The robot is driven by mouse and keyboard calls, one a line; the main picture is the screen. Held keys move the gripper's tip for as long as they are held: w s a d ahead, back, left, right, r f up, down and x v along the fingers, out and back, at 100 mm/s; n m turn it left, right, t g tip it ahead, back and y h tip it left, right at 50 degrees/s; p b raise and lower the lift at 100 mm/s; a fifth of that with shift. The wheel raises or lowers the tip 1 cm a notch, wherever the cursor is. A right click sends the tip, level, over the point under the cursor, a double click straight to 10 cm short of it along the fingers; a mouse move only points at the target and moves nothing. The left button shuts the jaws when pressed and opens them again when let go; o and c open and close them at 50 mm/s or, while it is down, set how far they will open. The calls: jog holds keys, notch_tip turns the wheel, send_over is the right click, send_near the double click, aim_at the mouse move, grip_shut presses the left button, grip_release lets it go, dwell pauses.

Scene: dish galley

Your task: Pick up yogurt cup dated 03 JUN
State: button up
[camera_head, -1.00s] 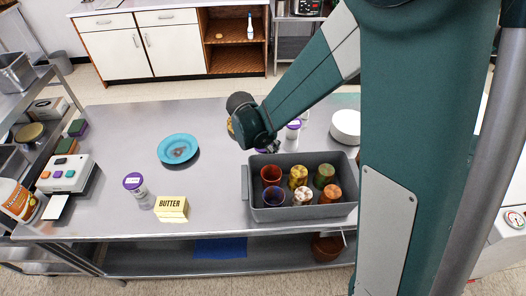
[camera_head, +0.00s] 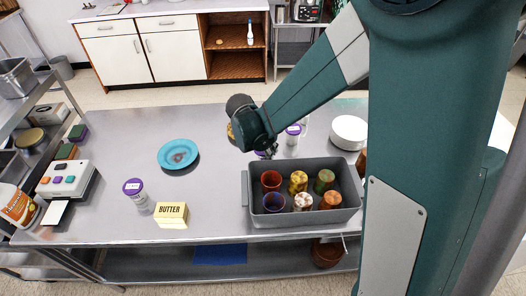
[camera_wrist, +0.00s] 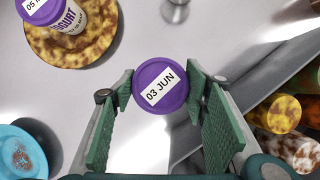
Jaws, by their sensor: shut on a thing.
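The yogurt cup dated 03 JUN (camera_wrist: 160,86) has a purple lid with a white date label. In the wrist view it sits between the green fingers of my gripper (camera_wrist: 163,92), which are shut on it. I see it from above, so its body is hidden under the lid. In the head view my gripper (camera_head: 266,151) is just behind the grey bin, and only a sliver of purple lid shows under it. I cannot tell whether the cup is touching the table.
A grey bin (camera_head: 247,190) with several coloured tumblers is close in front. Another purple-lidded cup (camera_wrist: 65,14) stands on a brown mottled plate (camera_wrist: 45,50). More cups stand behind the bin (camera_head: 293,131) and near the butter (camera_head: 172,214). A blue plate (camera_head: 178,153) lies left.

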jog(key=shift+r+p, duration=0.45)
jog(key=shift+r, duration=3.9)
